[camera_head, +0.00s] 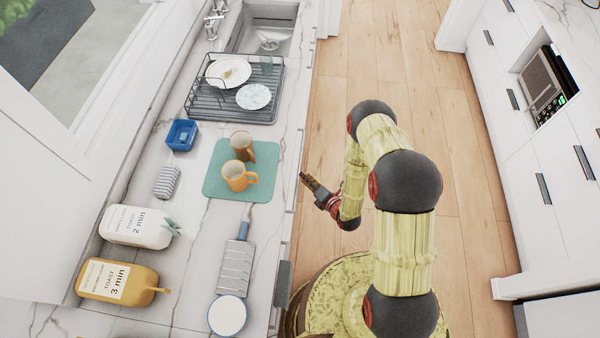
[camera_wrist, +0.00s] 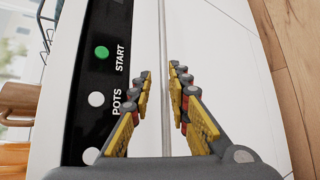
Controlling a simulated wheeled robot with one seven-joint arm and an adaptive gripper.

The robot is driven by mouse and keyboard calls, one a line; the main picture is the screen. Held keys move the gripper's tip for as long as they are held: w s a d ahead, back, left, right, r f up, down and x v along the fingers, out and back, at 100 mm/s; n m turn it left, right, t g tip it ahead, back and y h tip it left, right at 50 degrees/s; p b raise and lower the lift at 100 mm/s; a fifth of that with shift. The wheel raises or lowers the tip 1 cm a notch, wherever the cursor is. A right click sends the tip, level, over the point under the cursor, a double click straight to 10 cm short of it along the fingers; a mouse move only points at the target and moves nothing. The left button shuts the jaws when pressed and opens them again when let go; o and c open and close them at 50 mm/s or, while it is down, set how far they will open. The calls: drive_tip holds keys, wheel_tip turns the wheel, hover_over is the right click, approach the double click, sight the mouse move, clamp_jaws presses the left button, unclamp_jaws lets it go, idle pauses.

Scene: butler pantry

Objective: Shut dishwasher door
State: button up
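In the wrist view, the dishwasher's black control panel (camera_wrist: 99,75) shows a green START button and white buttons. Right of it, past a narrow seam, is a plain white surface that looks like the dishwasher door (camera_wrist: 225,60). How far the door stands open cannot be told. My gripper (camera_wrist: 160,73) points at the strip beside the panel, its yellow-padded fingers apart with nothing between them. Contact cannot be told. In the head view my gripper (camera_head: 304,178) is just off the counter's front edge, and the door is not clearly visible below it.
The counter holds mugs on a green mat (camera_head: 214,184), a dish rack (camera_head: 196,104), a grater (camera_head: 236,268), a white bowl (camera_head: 228,315) and two bottles. Wooden floor (camera_head: 455,160) is clear to the right, up to white cabinets (camera_head: 520,160).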

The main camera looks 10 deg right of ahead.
drive_tip(key=v, duration=0.4)
drive_tip(key=shift+s+r, duration=0.1)
idle(0.5)
